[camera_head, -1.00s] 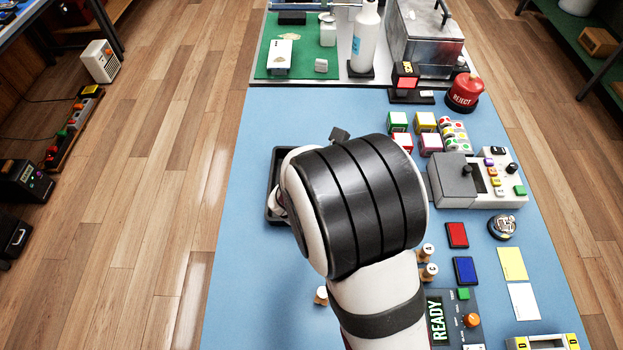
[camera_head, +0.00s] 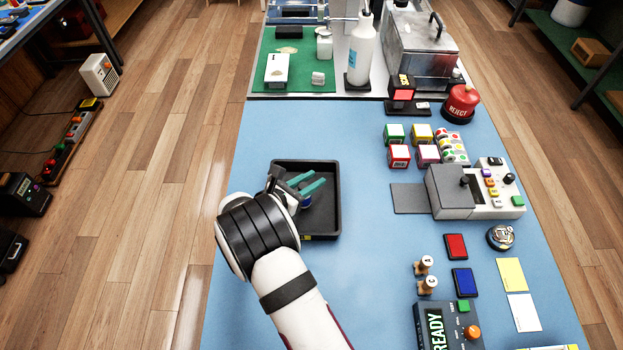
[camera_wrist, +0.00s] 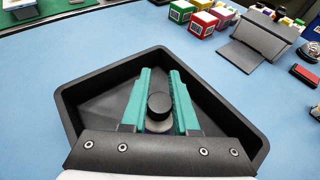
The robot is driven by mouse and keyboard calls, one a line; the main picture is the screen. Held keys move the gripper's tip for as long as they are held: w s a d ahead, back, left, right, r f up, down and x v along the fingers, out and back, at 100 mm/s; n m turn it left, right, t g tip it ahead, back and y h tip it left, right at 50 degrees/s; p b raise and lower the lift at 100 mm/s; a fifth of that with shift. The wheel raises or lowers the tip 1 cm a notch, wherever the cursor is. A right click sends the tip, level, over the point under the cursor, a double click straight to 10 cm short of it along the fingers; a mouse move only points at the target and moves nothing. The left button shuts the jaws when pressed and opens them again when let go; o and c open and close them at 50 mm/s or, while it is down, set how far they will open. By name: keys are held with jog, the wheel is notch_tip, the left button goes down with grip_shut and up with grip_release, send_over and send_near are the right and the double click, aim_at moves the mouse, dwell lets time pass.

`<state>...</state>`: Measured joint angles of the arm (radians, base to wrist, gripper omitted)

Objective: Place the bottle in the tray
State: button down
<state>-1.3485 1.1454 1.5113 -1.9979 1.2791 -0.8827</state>
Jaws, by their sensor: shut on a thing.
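The black tray (camera_head: 322,222) lies on the blue table left of centre, and its walls surround my gripper in the wrist view (camera_wrist: 232,112). My gripper (camera_head: 320,178) has teal fingers and is over the tray's inside. The fingers are shut on a small bottle with a round black cap (camera_wrist: 159,105). A bit of its blue and white body (camera_head: 305,202) shows below the fingers in the head view. The fingers and cap hide most of the bottle. I cannot tell whether its base touches the tray floor.
A grey pad (camera_head: 408,198) and a grey device (camera_head: 452,191) stand right of the tray. Several coloured boxes (camera_head: 399,156) and a red REJECT button (camera_head: 461,102) are behind them. A white squeeze bottle (camera_head: 362,55) stands at the back. Blue table is clear around the tray.

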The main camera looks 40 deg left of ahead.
jog(key=c, duration=0.7)
grip_release()
